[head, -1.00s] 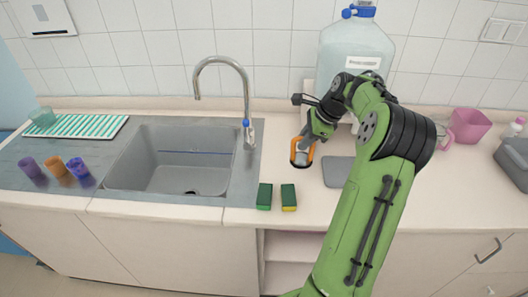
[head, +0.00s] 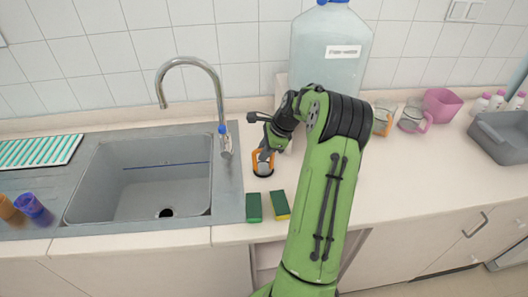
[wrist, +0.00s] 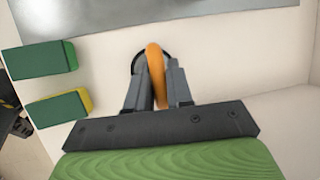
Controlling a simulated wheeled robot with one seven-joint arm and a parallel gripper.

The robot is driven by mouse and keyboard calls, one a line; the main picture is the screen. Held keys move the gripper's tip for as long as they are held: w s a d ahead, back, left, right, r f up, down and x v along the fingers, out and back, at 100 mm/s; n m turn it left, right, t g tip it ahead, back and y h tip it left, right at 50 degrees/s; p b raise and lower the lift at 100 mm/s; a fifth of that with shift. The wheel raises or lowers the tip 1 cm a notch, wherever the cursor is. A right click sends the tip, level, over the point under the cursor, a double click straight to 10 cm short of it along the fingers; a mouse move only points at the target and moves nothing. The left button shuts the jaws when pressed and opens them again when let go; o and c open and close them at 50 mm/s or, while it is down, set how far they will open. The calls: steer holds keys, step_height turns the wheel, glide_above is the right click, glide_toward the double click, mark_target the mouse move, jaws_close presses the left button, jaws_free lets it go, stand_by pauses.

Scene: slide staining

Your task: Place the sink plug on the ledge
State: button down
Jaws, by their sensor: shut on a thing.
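The sink plug (head: 263,171) is a dark disc with an orange upright handle, on the counter right of the sink and behind two sponges. In the wrist view its orange handle (wrist: 155,68) stands between the fingers, with part of the black disc behind them. My gripper (head: 266,155) is shut on this handle, seen also in the wrist view (wrist: 156,82). I cannot tell if the disc touches the counter. A low pale ledge (head: 120,123) runs along the wall behind the sink.
The grey sink (head: 140,175) has a curved tap (head: 190,63) at its back right. Two green sponges (head: 254,207) lie at the front edge. A large water jug (head: 330,55) stands behind my arm. Jars and a pink pot (head: 441,105) stand to the right.

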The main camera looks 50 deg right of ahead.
steer(key=shift+f, duration=0.1)
steer(key=c, duration=1)
jaws_free()
steer(key=p+v, duration=0.3)
steer(key=v, duration=0.9)
steer(key=w+a+r+n+g+h, duration=0.1)
steer(key=a+r+n, duration=0.35)
steer(key=a, duration=0.55)
steer(key=a+r+n+g+h, duration=0.1)
steer(key=a+r+n, duration=0.2)
steer(key=a+n, duration=0.55)
steer(key=s+a+n+t, duration=0.1)
steer(key=s+a+n, duration=0.3)
steer(key=s+a, duration=0.1)
steer(key=s+a+n+t, duration=0.1)
steer(key=s+a+n, duration=0.3)
steer(key=s+a, duration=0.1)
steer(key=s+a+n+t, duration=0.1)
steer(key=s+a+n, duration=0.3)
steer(key=s+a, duration=0.2)
steer(key=shift+a+f+n, duration=0.1)
steer(key=shift+f+n, duration=0.1)
steer(key=shift+n, duration=0.1)
